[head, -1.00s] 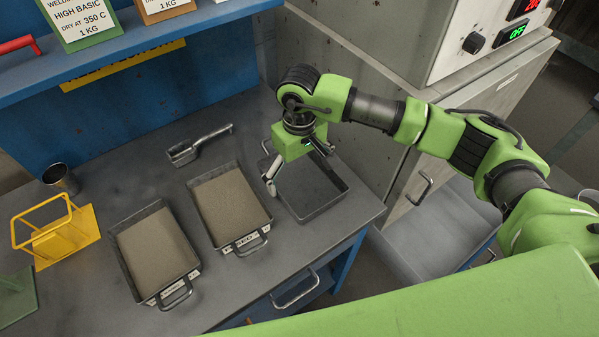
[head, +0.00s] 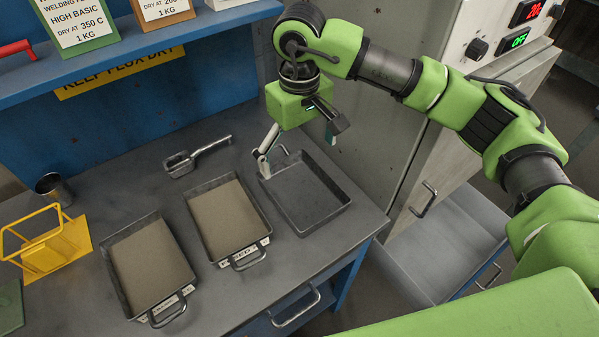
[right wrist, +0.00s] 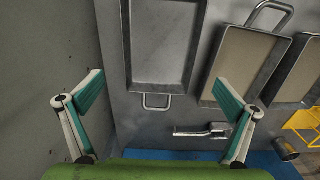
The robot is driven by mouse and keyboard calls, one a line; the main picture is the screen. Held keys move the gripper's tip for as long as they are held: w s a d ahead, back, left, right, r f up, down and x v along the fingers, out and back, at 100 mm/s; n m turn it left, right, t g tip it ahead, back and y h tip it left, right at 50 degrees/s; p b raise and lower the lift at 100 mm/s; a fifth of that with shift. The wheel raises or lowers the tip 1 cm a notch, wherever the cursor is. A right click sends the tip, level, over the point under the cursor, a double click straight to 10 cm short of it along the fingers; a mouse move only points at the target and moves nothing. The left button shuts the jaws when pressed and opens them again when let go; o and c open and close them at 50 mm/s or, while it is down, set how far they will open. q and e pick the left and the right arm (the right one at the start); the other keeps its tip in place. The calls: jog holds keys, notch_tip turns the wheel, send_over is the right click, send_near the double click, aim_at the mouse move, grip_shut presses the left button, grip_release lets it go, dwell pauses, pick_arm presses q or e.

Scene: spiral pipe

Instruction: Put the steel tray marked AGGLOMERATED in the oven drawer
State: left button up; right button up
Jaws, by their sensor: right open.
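Two steel trays filled with tan granules stand on the grey bench in the head view: a left tray (head: 150,262) and a middle tray (head: 228,215). Each has a white label behind its front handle. The labels are too small and partly covered to read surely, so I cannot tell which says AGGLOMERATED. A third, empty tray (head: 308,195) stands right of them. My right gripper (head: 299,150) is open and empty above that tray's back end. The right wrist view shows its spread fingers (right wrist: 160,88) with nothing between. A light grey drawer (head: 455,240) stands pulled out at right. My left gripper is out of view.
A metal scoop (head: 197,157), a steel cup (head: 55,187) and a yellow wire stand (head: 48,245) are on the bench. A blue shelf with sign cards (head: 130,45) hangs behind. The oven cabinet (head: 395,135) stands close right of the bench, with its lit display (head: 525,12) above.

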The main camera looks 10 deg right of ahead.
jog(key=r, duration=0.2)
jog(key=m+p, duration=0.6)
jog(key=m, duration=3)
send_over(296, 189)
jog(key=f, duration=0.6)
jog(key=shift+s+f, duration=0.2)
jog(key=shift+f, duration=0.05)
jog(key=shift+f+p, duration=0.55)
jog(key=f, duration=0.2)
jog(key=f+p, duration=0.1)
jog(key=shift+w+f+p, duration=0.2)
jog(key=shift+f+p, duration=0.1)
jog(key=shift+f, duration=0.4)
jog(key=c, duration=1)
